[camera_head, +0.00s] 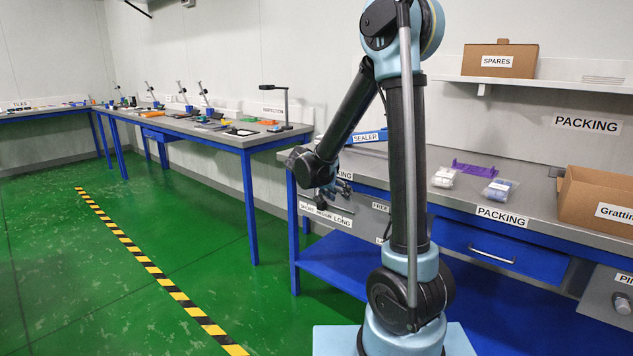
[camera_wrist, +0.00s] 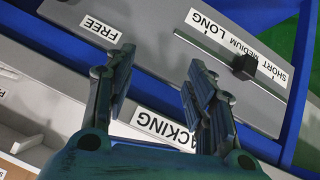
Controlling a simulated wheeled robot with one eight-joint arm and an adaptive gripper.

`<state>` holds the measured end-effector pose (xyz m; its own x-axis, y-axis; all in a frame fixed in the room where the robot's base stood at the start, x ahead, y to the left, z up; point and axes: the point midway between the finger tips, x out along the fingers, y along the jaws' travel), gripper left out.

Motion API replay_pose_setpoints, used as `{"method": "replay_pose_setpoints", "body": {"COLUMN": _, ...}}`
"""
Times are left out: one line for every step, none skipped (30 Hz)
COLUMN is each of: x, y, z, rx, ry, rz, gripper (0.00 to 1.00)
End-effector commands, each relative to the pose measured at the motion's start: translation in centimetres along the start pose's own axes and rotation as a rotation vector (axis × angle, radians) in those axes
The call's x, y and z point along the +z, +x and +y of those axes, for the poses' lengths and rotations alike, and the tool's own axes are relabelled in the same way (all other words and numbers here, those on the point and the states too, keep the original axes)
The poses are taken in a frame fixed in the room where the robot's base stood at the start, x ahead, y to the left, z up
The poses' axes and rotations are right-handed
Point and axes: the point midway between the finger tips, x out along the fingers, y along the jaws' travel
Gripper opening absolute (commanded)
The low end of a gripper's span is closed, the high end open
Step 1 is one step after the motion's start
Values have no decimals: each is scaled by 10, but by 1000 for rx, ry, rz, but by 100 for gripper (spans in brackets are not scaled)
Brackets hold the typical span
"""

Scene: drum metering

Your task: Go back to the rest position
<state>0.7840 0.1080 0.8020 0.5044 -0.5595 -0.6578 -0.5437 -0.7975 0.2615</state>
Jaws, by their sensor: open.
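My gripper (camera_head: 322,195) hangs at the left end of the packing bench (camera_head: 540,208), in front of its labelled face. In the wrist view my gripper (camera_wrist: 160,85) is open, its two dark fingers apart with nothing between them. Beyond the fingers is a grey panel (camera_wrist: 205,62) with a slot marked SHORT, MEDIUM and LONG. A black slider knob (camera_wrist: 243,66) sits in the slot near the SHORT end, to the right of the fingers and apart from them. A FREE label (camera_wrist: 100,27) is at upper left.
The bench holds a blue sealer (camera_head: 366,137), a purple rack (camera_head: 474,169), two clear bags (camera_head: 443,177) (camera_head: 498,190) and a cardboard box (camera_head: 590,198). A SPARES box (camera_head: 500,60) stands on the shelf above. The inspection bench (camera_head: 225,138) is at left. The green floor (camera_head: 190,230) is clear.

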Motion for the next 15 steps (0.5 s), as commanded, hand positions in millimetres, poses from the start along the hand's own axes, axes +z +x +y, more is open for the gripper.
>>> {"method": "replay_pose_setpoints", "body": {"x": 1, "y": -1, "z": 16, "rx": 1, "ry": -13, "rz": -24, "gripper": 50}}
{"method": "replay_pose_setpoints", "body": {"x": 2, "y": -2, "z": 24, "rx": -1, "ry": -25, "rz": -39, "gripper": 50}}
{"method": "replay_pose_setpoints", "body": {"x": 4, "y": -4, "z": 34, "rx": -5, "ry": -39, "rz": -59, "gripper": 50}}
{"method": "replay_pose_setpoints", "body": {"x": 5, "y": -4, "z": 42, "rx": -7, "ry": -49, "rz": -73, "gripper": 50}}
{"method": "replay_pose_setpoints", "body": {"x": 6, "y": -6, "z": 50, "rx": -10, "ry": -60, "rz": -88, "gripper": 50}}
{"method": "replay_pose_setpoints", "body": {"x": 9, "y": -7, "z": 60, "rx": -15, "ry": -74, "rz": -107, "gripper": 50}}
{"method": "replay_pose_setpoints", "body": {"x": 11, "y": -8, "z": 67, "rx": -18, "ry": -83, "rz": -122, "gripper": 50}}
{"method": "replay_pose_setpoints", "body": {"x": 13, "y": -9, "z": 75, "rx": -22, "ry": -94, "rz": -135, "gripper": 50}}
{"method": "replay_pose_setpoints", "body": {"x": 17, "y": -11, "z": 85, "rx": -29, "ry": -107, "rz": -154, "gripper": 50}}
{"method": "replay_pose_setpoints", "body": {"x": 19, "y": -13, "z": 92, "rx": -33, "ry": -116, "rz": -168, "gripper": 50}}
{"method": "replay_pose_setpoints", "body": {"x": 22, "y": -14, "z": 99, "rx": -39, "ry": -126, "rz": -182, "gripper": 50}}
{"method": "replay_pose_setpoints", "body": {"x": 26, "y": -16, "z": 109, "rx": -46, "ry": -139, "rz": -199, "gripper": 50}}
{"method": "replay_pose_setpoints", "body": {"x": 29, "y": -18, "z": 116, "rx": -52, "ry": -147, "rz": -213, "gripper": 50}}
{"method": "replay_pose_setpoints", "body": {"x": 32, "y": -19, "z": 122, "rx": -58, "ry": -157, "rz": -226, "gripper": 50}}
{"method": "replay_pose_setpoints", "body": {"x": 37, "y": -21, "z": 131, "rx": -67, "ry": -170, "rz": -243, "gripper": 50}}
